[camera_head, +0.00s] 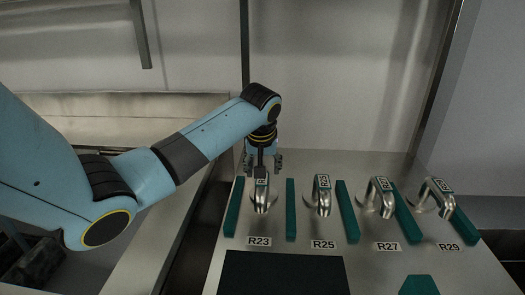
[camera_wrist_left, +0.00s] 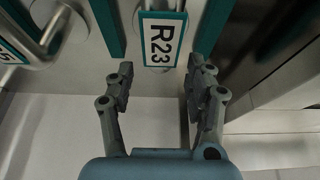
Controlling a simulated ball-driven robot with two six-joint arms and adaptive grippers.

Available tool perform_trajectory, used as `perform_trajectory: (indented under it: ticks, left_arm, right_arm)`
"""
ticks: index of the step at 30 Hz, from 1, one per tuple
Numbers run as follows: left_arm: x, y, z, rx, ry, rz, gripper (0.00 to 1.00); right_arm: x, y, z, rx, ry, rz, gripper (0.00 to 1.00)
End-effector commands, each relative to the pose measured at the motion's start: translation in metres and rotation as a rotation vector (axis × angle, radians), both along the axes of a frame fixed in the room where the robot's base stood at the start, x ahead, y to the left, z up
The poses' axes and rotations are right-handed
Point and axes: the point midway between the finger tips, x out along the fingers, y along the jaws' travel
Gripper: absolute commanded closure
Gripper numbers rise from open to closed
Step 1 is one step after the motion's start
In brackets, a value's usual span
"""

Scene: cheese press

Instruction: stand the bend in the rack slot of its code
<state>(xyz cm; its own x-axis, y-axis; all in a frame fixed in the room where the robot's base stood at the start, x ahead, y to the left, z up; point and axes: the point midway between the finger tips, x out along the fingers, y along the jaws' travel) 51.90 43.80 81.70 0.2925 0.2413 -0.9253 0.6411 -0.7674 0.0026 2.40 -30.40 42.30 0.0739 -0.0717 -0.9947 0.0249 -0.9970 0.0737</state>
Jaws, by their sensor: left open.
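A silvery metal bend (camera_head: 262,203) stands upright between teal dividers behind the R23 card (camera_head: 259,241). My left gripper (camera_head: 264,163) points down at its far end, with the fingers apart. In the left wrist view the R23 tag (camera_wrist_left: 161,40) of the bend lies just beyond the opening between my open fingertips (camera_wrist_left: 160,80). The fingers do not appear to touch it, and most of the bend's body is hidden there. My right gripper is not in view.
More tagged bends stand to the right, behind the R25 card (camera_head: 324,244), R27 card (camera_head: 387,246) and R29 card (camera_head: 448,247). Teal dividers (camera_head: 347,212) stand among them. A black mat (camera_head: 284,272) and a teal block (camera_head: 419,286) lie in front. A wall is behind.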

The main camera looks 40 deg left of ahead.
Motion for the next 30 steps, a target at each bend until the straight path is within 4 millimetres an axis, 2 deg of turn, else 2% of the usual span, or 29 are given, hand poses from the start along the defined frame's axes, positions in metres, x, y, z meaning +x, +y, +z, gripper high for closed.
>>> perform_trajectory:
  ticks: [1, 3, 10, 30]
  left_arm:
    - [-0.003, -0.003, 0.014, 0.001, -0.003, -0.001, 0.46]
    - [-0.007, -0.006, 0.028, 0.001, -0.003, -0.001, 0.46]
    - [-0.017, -0.014, 0.056, -0.001, -0.001, 0.0, 0.46]
    - [-0.019, -0.016, 0.06, -0.002, 0.0, 0.001, 0.46]
  right_arm:
    - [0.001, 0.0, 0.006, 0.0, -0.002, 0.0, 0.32]
    - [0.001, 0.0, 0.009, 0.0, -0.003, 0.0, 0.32]
    - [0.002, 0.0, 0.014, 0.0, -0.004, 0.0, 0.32]
    - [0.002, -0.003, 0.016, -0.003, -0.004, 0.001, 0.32]
